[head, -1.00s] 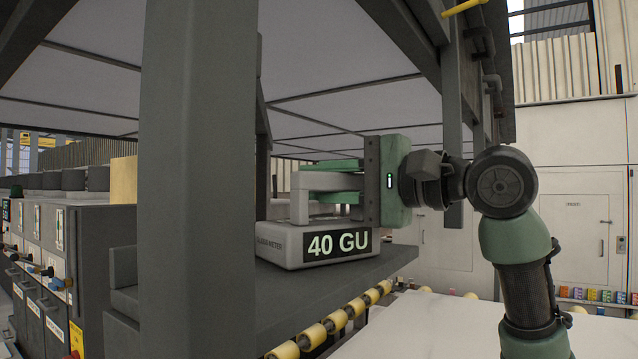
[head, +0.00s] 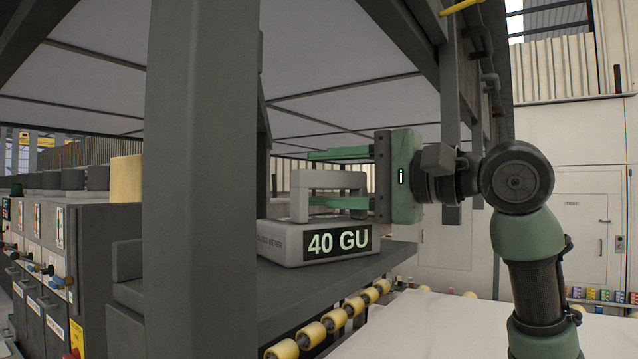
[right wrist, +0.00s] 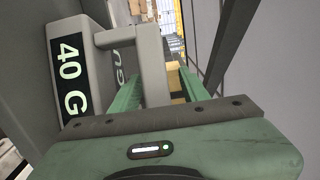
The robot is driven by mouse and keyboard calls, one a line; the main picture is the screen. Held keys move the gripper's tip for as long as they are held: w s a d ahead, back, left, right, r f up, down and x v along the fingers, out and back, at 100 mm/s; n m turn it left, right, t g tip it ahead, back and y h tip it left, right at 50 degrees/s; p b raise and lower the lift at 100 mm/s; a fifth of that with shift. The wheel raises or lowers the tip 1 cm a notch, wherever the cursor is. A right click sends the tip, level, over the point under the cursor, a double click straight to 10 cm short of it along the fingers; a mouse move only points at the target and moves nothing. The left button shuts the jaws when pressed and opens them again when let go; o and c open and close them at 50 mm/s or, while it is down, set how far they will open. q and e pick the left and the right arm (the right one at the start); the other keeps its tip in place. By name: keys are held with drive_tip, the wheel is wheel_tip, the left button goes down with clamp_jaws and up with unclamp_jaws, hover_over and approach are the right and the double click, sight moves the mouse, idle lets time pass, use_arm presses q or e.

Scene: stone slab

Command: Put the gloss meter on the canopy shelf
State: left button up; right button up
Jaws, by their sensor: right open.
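The gloss meter (head: 292,252) is a grey box with a handle on top and a black display reading 40 GU. It sits upright on the dark canopy shelf (head: 278,292), beside the big grey post. My right gripper (head: 325,178) is open, its green fingers above and below the handle's top bar at the right end. In the right wrist view, the meter's display and handle (right wrist: 152,70) show at the left, with the green fingers on either side of the handle. My left gripper is not in view.
A thick grey post (head: 195,180) stands just left of the meter. Yellow rollers (head: 312,335) run along below the shelf edge, with a pale slab (head: 440,325) to their right. Control cabinets (head: 55,270) stand at the far left.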

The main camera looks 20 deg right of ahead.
drive_tip(key=b+v, duration=0.3)
drive_tip(key=v, duration=0.8)
drive_tip(key=shift+w, duration=0.15)
